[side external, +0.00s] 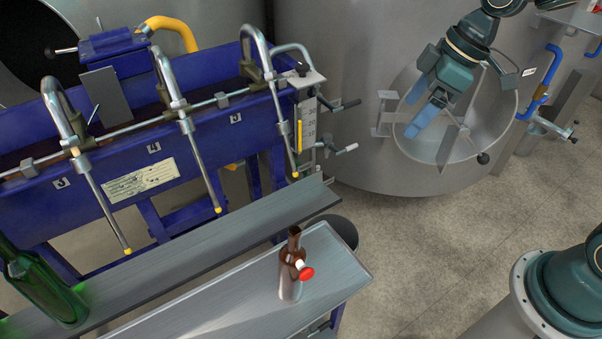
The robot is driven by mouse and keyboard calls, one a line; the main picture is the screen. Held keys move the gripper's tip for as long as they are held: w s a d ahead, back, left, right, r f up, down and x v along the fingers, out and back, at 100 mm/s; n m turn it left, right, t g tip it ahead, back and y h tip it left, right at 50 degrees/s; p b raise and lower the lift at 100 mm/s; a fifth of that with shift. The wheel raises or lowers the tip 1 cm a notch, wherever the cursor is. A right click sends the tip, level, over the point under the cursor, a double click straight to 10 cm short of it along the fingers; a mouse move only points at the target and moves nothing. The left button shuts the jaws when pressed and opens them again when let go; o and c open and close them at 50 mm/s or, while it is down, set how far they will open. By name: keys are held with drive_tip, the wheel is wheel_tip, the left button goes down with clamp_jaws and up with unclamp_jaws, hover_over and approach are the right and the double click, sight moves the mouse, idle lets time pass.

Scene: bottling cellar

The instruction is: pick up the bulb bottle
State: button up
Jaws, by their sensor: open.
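A small bottle (291,285) with a brown neck and a paler, pinkish lower body stands upright on the grey metal shelf near the bottom centre of the side view. A red and white round piece shows at its side; I cannot tell whether it is attached. This is the likeliest bulb bottle, though its shape is not clear. My gripper (420,108) has blue fingers, open and apparently empty. It is up and to the right of the bottle, in front of the tank's round hatch, well clear of it.
A green bottle (46,290) stands at the lower left. The blue filling machine (150,150) with several bent metal spouts stands behind the shelves. A large steel tank (345,100) fills the back. Open floor (420,240) lies right of the metal shelf (200,315).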

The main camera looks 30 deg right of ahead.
drive_tip(key=w+a+f+n+g+y, duration=0.2)
drive_tip(key=w+f+n, duration=0.1)
drive_tip(key=w+f, duration=0.5)
drive_tip(key=n+y, duration=0.7)
drive_tip(key=y, duration=0.1)
approach(294, 268)
drive_tip(key=w+d+f, duration=0.1)
drive_tip(key=d+f, duration=0.3)
drive_tip(key=f, duration=0.1)
drive_tip(key=shift+w+d, duration=0.25)
drive_tip(key=shift+w, duration=0.15)
drive_tip(key=x, duration=0.8)
drive_tip(key=shift+a, duration=0.35)
drive_tip(key=shift+a, duration=0.1)
